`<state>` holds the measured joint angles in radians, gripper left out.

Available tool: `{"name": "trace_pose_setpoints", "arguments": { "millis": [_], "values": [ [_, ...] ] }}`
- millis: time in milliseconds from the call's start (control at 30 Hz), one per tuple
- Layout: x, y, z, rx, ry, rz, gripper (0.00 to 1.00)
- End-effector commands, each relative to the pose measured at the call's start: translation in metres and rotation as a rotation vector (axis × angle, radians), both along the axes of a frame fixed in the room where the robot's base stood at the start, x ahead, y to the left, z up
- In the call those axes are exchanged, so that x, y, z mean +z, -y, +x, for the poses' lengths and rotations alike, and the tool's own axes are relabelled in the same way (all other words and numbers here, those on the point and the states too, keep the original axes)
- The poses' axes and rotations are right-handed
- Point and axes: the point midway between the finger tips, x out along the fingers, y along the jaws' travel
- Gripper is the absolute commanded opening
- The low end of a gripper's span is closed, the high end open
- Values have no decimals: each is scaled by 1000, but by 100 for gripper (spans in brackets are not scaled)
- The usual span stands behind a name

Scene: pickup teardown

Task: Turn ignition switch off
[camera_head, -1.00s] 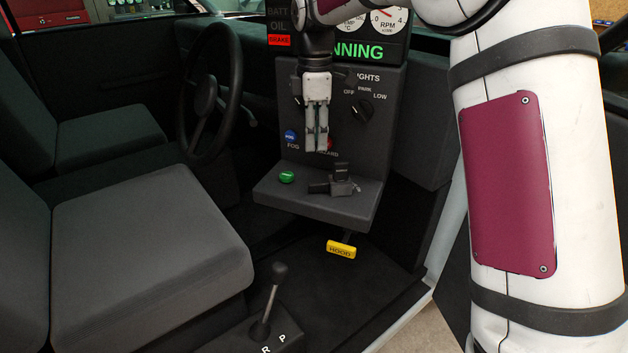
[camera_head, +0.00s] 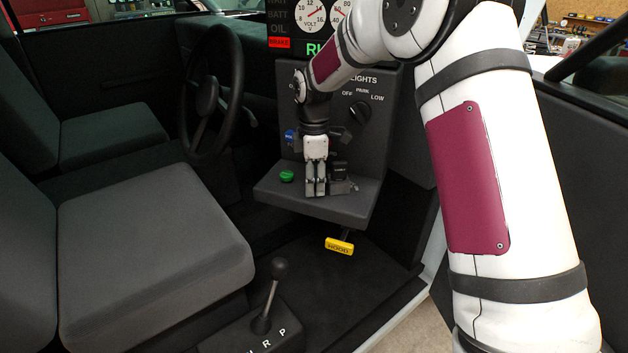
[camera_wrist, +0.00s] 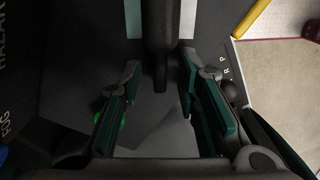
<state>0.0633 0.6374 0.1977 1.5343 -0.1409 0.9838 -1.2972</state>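The dark ignition switch (camera_head: 340,173) appears to be the small block on the ledge of the grey dash panel, though no label on it is legible. My gripper (camera_head: 316,191) points down at the ledge, just left of this block, and hides its left part. In the wrist view, the two green-padded fingers of my gripper (camera_wrist: 160,88) are apart. A dark bar (camera_wrist: 160,45), seemingly part of the switch, reaches down between them, with visible gaps on both sides. I cannot tell whether the fingers touch the ledge. The lit display (camera_head: 315,48) is partly hidden by my arm.
A green button (camera_head: 287,176) sits on the ledge left of my gripper. The blue fog knob (camera_head: 290,136) and lights knob (camera_head: 360,111) are on the panel above. The yellow hood handle (camera_head: 339,246) hangs below.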

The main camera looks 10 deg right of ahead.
Motion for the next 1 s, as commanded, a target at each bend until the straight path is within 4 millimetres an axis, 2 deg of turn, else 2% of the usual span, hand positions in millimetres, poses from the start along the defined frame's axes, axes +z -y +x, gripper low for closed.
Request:
{"name": "trace_pose_setpoints", "arguments": {
  "millis": [100, 233, 667, 1000],
  "values": [
    [0, 0, 0, 0, 0, 0, 30],
    [0, 0, 0, 0, 0, 0, 1],
    [0, 0, -1, 11, 0, 0, 0],
    [1, 0, -7, 110, 1, 0, 0]
  ]
}}
